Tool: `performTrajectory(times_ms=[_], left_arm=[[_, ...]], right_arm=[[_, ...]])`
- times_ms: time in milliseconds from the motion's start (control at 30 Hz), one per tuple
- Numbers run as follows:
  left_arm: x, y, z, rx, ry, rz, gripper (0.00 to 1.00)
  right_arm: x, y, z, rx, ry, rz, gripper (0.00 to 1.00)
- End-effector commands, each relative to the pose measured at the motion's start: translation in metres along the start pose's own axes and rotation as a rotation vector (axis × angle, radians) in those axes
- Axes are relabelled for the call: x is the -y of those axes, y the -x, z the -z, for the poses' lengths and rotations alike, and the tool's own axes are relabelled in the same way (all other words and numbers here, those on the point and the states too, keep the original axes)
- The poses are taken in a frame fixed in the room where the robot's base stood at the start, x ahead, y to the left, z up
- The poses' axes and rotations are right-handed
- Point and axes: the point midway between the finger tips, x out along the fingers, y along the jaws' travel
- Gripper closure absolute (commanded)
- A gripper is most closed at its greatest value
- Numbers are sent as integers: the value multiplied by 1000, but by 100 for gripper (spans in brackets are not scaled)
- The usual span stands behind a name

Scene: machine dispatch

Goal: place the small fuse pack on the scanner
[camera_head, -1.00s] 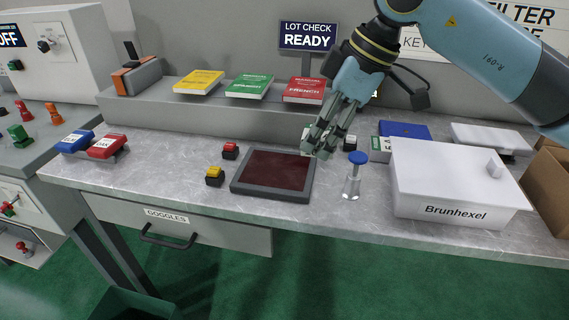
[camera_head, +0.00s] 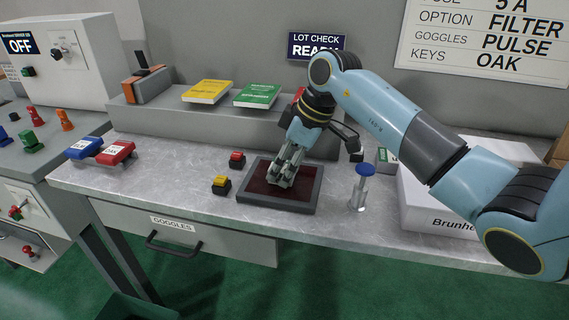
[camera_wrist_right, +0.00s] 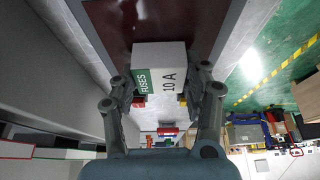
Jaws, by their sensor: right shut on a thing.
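The scanner (camera_head: 275,203) is a dark red pad in a grey frame, lying on the grey bench in the head view. My right gripper (camera_head: 283,181) points down over the scanner pad. In the right wrist view, the gripper (camera_wrist_right: 160,98) is shut on a small white and green fuse pack (camera_wrist_right: 160,65) marked "FUSES 10 A". The scanner's red surface (camera_wrist_right: 200,18) shows behind the pack. In the head view the fingers mostly hide the pack, and I cannot tell whether it touches the pad. My left gripper is not in view.
A red button (camera_head: 237,159) and a yellow button (camera_head: 221,185) stand left of the scanner. A blue-topped plunger (camera_head: 361,187) stands to its right, then the white Brunhexel box (camera_head: 437,215). Books lie on the shelf behind. Red and blue packs sit at the bench's left end.

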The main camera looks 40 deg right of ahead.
Motion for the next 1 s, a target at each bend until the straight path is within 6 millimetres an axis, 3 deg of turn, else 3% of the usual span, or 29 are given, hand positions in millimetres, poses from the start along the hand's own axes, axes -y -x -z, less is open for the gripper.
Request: performTrajectory(times_ms=[300, 333, 500, 800, 1000], left_arm=[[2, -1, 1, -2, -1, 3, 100], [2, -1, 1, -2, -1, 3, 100], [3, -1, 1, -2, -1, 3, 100], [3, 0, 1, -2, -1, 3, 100], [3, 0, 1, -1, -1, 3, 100]], right_arm=[[0, -4, -2, 0, -1, 1, 85], [0, -4, -2, 0, -1, 1, 51], [0, -3, -2, 0, -1, 0, 30], [0, 0, 0, -1, 0, 0, 30], [-1, 29, 0, -1, 4, -4, 30]])
